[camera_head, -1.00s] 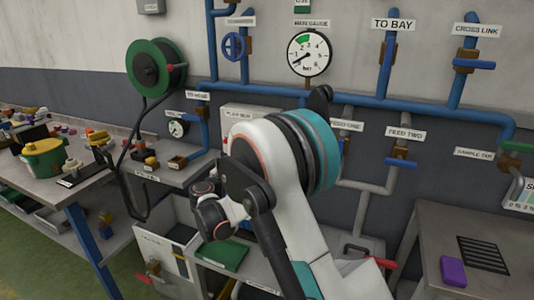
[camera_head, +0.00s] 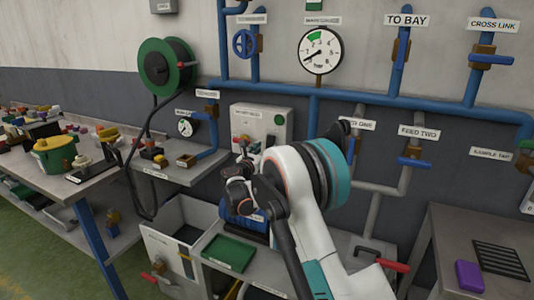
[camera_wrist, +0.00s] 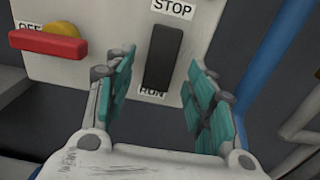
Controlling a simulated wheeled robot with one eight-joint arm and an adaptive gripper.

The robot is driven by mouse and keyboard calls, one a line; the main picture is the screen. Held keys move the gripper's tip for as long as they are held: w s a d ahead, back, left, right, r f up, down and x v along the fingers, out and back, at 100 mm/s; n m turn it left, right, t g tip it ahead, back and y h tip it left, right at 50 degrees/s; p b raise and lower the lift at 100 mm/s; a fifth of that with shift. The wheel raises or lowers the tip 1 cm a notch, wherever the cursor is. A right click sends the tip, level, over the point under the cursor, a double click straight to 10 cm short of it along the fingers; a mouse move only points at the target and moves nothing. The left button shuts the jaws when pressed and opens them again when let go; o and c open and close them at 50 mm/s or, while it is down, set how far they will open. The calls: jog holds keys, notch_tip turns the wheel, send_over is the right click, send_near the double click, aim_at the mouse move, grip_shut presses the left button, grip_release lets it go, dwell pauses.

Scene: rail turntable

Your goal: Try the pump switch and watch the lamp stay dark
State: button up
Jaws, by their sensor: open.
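The pump box (camera_head: 262,117) is a pale box on the wall, partly hidden by my arm in the head view. A small round green fitting (camera_head: 279,120) at its upper right shows no clear glow; I cannot tell if it is the lamp. In the wrist view the dark upright switch (camera_wrist: 163,58) sits between a STOP label above and a RUN label below. My gripper (camera_wrist: 160,80) is open and empty, its teal-padded fingers on either side of the switch in the picture. I cannot tell whether they touch it. The lamp is not in the wrist view.
A red handle (camera_wrist: 48,43) on a yellow hub, by an OFF label, is left of the switch, close to my left finger. A blue pipe (camera_wrist: 262,65) runs at the right. A hose reel (camera_head: 165,65), gauge (camera_head: 320,50) and pipe valves surround the box. A green tray (camera_head: 229,252) lies below.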

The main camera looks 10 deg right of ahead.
jog(key=shift+x, duration=0.85)
jog(key=c, duration=1.1)
jog(key=shift+o, duration=0.2)
jog(key=shift+w+d+f+t+h+b, duration=0.1)
jog(key=shift+f+t+h+b, duration=0.25)
jog(key=shift+t+h+b, duration=0.45)
jog(key=shift+w+d+f+t+h+b, duration=0.1)
jog(key=shift+f+t+h+b, duration=0.3)
jog(key=shift+t, duration=0.6)
jog(key=shift+r, duration=0.1)
